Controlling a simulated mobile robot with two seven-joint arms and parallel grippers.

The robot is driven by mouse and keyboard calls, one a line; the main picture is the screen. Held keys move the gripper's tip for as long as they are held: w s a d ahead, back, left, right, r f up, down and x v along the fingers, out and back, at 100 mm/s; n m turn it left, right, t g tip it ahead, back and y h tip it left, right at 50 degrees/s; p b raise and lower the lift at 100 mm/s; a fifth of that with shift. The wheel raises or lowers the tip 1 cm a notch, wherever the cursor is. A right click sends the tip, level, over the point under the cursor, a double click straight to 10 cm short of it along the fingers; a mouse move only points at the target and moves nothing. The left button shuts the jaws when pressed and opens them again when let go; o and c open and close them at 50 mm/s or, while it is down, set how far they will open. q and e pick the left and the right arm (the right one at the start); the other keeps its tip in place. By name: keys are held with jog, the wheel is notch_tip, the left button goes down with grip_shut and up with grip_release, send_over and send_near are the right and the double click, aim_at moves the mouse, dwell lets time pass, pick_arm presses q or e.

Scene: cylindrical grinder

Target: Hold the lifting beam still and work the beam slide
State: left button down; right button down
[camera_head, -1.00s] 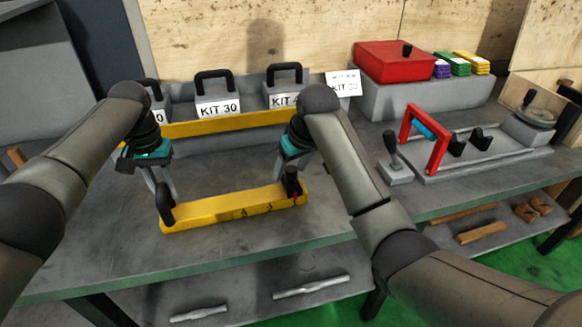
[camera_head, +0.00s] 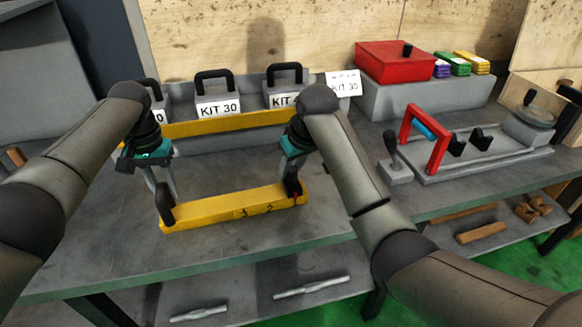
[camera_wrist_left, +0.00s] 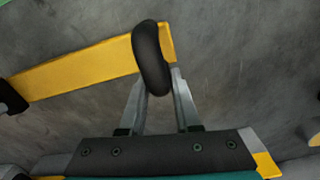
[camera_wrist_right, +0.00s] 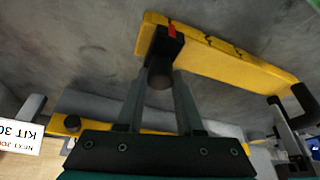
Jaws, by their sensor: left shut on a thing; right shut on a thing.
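The yellow lifting beam (camera_head: 225,209) lies across the grey bench top in the head view, with dark marks on its right half. My left gripper (camera_head: 167,194) is shut on the black loop handle (camera_head: 166,206) at the beam's left end; in the left wrist view the handle (camera_wrist_left: 150,55) stands between the fingers. My right gripper (camera_head: 291,180) is shut on the black beam slide (camera_head: 293,190) at the right end. In the right wrist view the slide (camera_wrist_right: 163,50), with a red mark, sits at the fingertips; its lower part is partly hidden.
Grey kits with black handles (camera_head: 215,95) stand behind a yellow bar (camera_head: 220,123) at the back. To the right are a grey fixture with a red frame (camera_head: 438,150), a black lever (camera_head: 392,150) and a red box (camera_head: 395,60). The bench front is clear.

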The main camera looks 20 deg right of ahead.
jog(key=shift+d, duration=0.1)
dwell(0.8)
pick_arm(q)
jog(key=shift+d, duration=0.15)
pick_arm(e)
jog(key=a, duration=1.3)
jog(key=shift+s, duration=0.3)
jog(key=c, duration=0.5)
grip_release()
jog(key=shift+d, duration=0.15)
jog(key=shift+c, duration=0.2)
jog(key=shift+d, duration=0.1)
